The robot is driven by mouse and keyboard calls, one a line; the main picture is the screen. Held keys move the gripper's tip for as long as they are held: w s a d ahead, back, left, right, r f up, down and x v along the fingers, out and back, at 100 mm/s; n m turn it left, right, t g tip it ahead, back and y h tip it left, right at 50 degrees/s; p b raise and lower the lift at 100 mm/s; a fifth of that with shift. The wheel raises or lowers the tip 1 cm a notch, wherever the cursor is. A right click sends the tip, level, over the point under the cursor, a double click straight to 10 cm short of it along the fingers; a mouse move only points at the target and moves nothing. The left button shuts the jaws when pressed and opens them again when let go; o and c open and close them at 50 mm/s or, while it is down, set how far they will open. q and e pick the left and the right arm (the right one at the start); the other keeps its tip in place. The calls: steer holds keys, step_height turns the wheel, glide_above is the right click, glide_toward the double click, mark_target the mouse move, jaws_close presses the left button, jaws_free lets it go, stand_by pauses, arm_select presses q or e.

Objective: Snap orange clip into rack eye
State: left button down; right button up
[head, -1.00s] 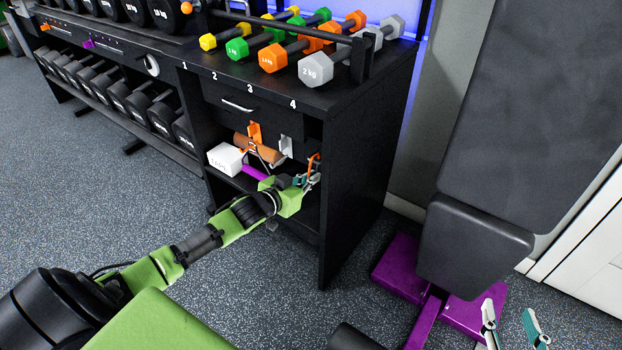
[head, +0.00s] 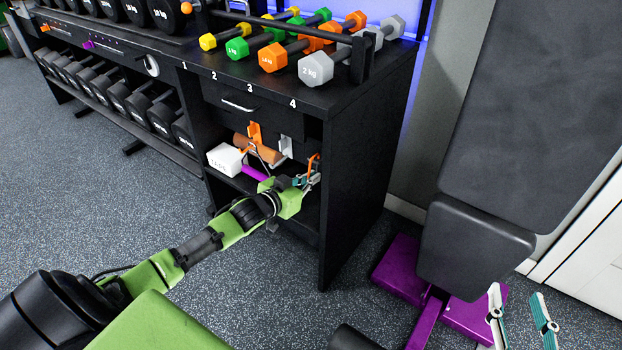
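A thin, curved orange piece (head: 314,160), which looks like the orange clip, stands upright at the right side of the open cubby under the drawer. My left gripper (head: 311,180) reaches into the cubby with its fingertips just below this piece. The fingers overlap its lower end, so I cannot tell whether they grip it. I cannot clearly make out the rack eye; a silver ring (head: 152,66) sits on the rack front further left. My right gripper (head: 522,318) is at the bottom right, with its fingers apart and empty, over the floor and purple base.
In the cubby are a white box (head: 225,158), a purple bar (head: 254,172), a brown roller (head: 262,148), an orange hook (head: 254,131) and a grey hook (head: 286,146). Small dumbbells (head: 313,69) stand on top. A padded bench (head: 476,245) with a purple base (head: 400,268) stands right.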

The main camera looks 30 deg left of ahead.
arm_select(q)
steer(key=c, duration=2.2)
jaws_free()
steer(key=v, duration=1.2)
